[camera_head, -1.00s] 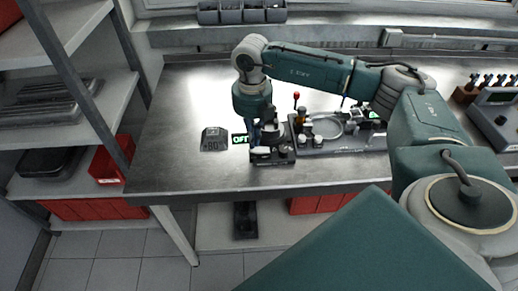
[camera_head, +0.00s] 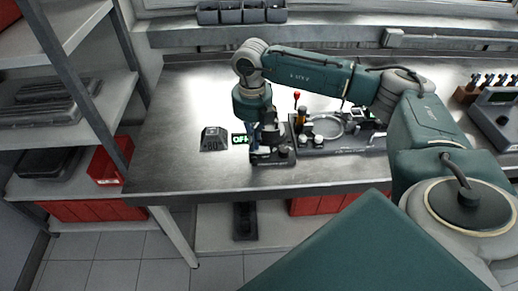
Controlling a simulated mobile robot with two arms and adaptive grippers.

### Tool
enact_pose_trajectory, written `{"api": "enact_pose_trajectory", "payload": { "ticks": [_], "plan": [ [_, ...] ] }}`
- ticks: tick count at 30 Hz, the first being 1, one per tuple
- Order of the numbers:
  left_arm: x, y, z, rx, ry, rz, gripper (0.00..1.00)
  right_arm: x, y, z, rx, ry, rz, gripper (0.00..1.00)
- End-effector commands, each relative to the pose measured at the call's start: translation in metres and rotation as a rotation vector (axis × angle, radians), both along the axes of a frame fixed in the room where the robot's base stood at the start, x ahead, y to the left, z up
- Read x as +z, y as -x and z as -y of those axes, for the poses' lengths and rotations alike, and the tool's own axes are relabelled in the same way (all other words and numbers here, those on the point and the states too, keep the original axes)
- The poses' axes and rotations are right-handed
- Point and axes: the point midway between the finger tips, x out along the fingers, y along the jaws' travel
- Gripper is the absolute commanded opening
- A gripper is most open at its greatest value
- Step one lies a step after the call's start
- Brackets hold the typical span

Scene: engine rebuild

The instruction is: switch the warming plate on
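A small dark block marked 80 (camera_head: 214,139) sits on the steel bench. Beside it, to its right, a small display with green letters reads OFF (camera_head: 240,139). I cannot tell for sure which surface is the warming plate. My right gripper (camera_head: 266,141) points down just right of the display, above or at a black fixture (camera_head: 272,157) with knob-like parts near the bench's front edge. Its fingers are small, dark and partly lost against the fixture, so I cannot tell whether they are open or touching it. My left gripper is not in view.
Right of the gripper, a dark tray (camera_head: 345,147) holds metal parts, with a red-topped lever (camera_head: 297,97) behind. A grey device (camera_head: 495,115) stands at the far right. The bench (camera_head: 175,120) is bare at left. A shelf with red bins (camera_head: 105,165) stands beyond it.

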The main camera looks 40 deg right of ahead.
Motion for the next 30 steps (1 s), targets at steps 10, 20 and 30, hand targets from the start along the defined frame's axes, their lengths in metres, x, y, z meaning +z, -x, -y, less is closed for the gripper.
{"api": "enact_pose_trajectory", "payload": {
  "ticks": [10, 20, 30],
  "plan": [
    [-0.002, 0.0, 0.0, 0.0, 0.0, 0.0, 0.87, -0.003, 0.0, 0.0, 0.0, 0.001, -0.001, 0.0],
    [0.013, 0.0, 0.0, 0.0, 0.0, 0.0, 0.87, 0.019, 0.0, 0.0, 0.0, 0.001, -0.001, 0.0],
    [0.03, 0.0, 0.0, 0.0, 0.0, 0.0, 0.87, 0.047, 0.0, 0.0, 0.0, 0.001, -0.001, 0.0]
  ]
}}
